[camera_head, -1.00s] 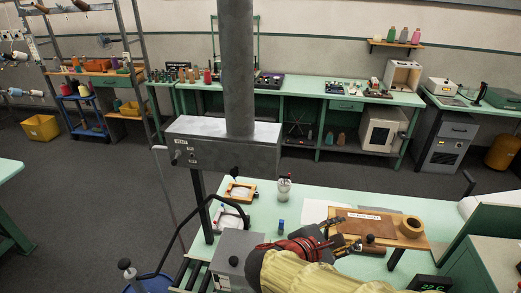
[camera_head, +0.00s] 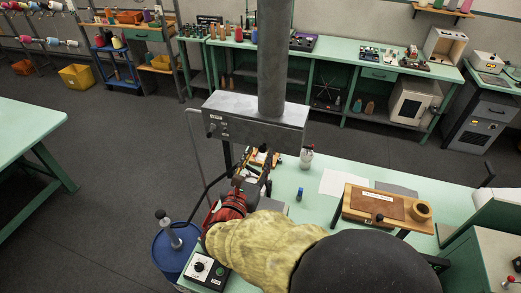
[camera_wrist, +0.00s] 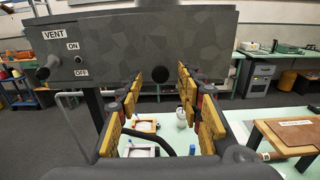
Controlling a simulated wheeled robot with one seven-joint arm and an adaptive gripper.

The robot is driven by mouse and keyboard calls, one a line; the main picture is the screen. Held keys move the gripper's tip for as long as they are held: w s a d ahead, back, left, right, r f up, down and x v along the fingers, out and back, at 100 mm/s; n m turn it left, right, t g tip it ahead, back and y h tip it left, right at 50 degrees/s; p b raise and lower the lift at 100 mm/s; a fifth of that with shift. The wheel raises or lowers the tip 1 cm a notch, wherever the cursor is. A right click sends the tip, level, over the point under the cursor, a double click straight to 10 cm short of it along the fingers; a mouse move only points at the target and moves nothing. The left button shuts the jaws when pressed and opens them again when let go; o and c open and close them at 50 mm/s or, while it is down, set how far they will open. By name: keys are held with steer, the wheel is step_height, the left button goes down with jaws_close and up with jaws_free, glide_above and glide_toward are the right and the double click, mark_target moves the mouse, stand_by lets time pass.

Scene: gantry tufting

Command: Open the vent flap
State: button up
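The grey vent box (camera_head: 255,118) hangs on a thick vertical duct (camera_head: 274,60). In the wrist view its face (camera_wrist: 190,40) fills the top, with a VENT label (camera_wrist: 54,34) and ON and OFF marks at the left. A short round-ended knob or lever (camera_wrist: 45,71) sticks out beside the OFF mark. My gripper (camera_wrist: 160,95) is open and empty, its yellow-faced fingers wide apart. The fingertips overlap the lower edge of the box, right of the knob; I see no contact. In the head view my gripper (camera_head: 257,168) is just below the box, partly hidden by my arm.
Below is a green table with a white bottle (camera_head: 306,158), a blue item (camera_head: 299,194) and a wooden stand (camera_head: 350,206) at the right. A blue drum (camera_head: 168,250) and a dial box (camera_head: 213,274) stand at the near left.

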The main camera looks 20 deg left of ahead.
mark_target(263, 139)
steer(key=shift+w+a, duration=0.1)
steer(key=shift+w, duration=1)
steer(key=shift+c, duration=1.2)
jaws_close()
